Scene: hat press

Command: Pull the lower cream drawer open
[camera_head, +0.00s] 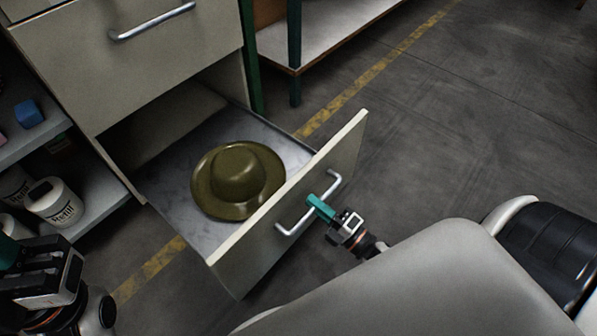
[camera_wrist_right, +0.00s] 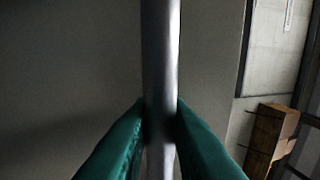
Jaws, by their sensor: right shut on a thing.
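The lower cream drawer (camera_head: 290,215) stands pulled well out of its cabinet in the head view. An olive hat (camera_head: 238,178) lies on its grey floor. My right gripper (camera_head: 321,208) is at the drawer front, its teal fingers shut on the silver bar handle (camera_head: 293,228). In the right wrist view the handle (camera_wrist_right: 160,70) runs upright between the two teal fingers (camera_wrist_right: 160,125). My left gripper (camera_head: 15,265) is at the lower left, away from the drawer, its fingertips cut off by the frame edge.
The upper drawer (camera_head: 130,60) with its silver handle (camera_head: 152,22) is closed. Shelves at left hold a blue block (camera_head: 28,114) and white containers (camera_head: 54,203). A green-legged bench (camera_head: 320,45) stands behind. The floor right of the drawer is clear.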

